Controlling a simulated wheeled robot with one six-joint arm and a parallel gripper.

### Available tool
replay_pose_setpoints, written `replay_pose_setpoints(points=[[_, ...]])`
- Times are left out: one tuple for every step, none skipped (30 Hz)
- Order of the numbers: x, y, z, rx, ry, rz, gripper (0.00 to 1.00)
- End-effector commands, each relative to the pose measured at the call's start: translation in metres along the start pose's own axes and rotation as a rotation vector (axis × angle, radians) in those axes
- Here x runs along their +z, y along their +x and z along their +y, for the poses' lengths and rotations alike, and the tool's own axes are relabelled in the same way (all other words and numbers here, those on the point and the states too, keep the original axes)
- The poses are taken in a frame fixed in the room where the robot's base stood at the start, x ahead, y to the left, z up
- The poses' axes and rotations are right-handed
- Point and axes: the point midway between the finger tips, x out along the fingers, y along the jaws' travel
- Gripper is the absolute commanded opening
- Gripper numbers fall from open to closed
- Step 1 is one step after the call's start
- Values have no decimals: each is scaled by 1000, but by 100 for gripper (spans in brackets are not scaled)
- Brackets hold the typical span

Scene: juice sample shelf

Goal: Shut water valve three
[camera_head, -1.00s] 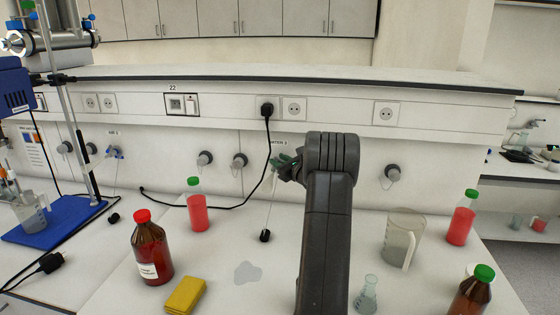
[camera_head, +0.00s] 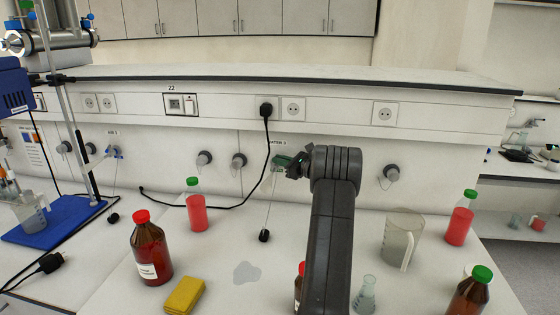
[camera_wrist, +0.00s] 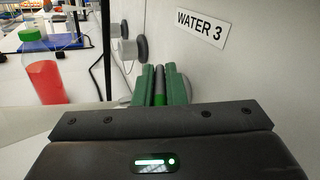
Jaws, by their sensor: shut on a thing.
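The WATER 3 label (camera_wrist: 202,27) is on the white wall panel, right of my gripper in the wrist view; it also shows small above my gripper in the head view (camera_head: 277,142). My gripper (camera_head: 284,162) is at the wall below this label. In the wrist view its two green fingers (camera_wrist: 160,85) are closed around a narrow grey-green piece (camera_wrist: 160,99), the handle of water valve three. The rest of the valve is mostly hidden by the fingers and wrist, so I cannot tell how far it is turned.
Grey wall fittings (camera_head: 239,160) are left of my gripper, another (camera_head: 391,172) right. A red-liquid bottle (camera_head: 195,205), brown bottle (camera_head: 151,250), yellow sponge (camera_head: 184,295), beaker (camera_head: 402,240) and small flask (camera_head: 367,293) stand on the bench. A clear puddle (camera_head: 247,273) lies mid-bench. A black cable (camera_head: 268,135) hangs nearby.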

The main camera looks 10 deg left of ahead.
Motion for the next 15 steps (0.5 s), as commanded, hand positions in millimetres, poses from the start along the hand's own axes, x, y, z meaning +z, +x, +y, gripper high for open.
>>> replay_pose_setpoints(points=[[2,0,-2,20,-3,-7,0],[2,0,-2,31,-2,-9,0],[2,0,-2,45,-3,-11,0],[1,0,-3,52,-3,-11,0],[1,0,-3,58,-2,-12,0],[1,0,-3,64,-2,-13,0],[1,0,-3,67,-2,-13,0],[1,0,-3,68,-2,-13,0],[1,0,-2,69,-2,-13,0],[1,0,-2,69,-2,-13,0],[1,0,-2,68,-2,-13,0],[1,0,-2,68,-2,-13,0],[1,0,-2,68,-2,-13,0],[1,0,-2,68,-2,-13,0],[1,-1,-2,68,-2,-13,0]])
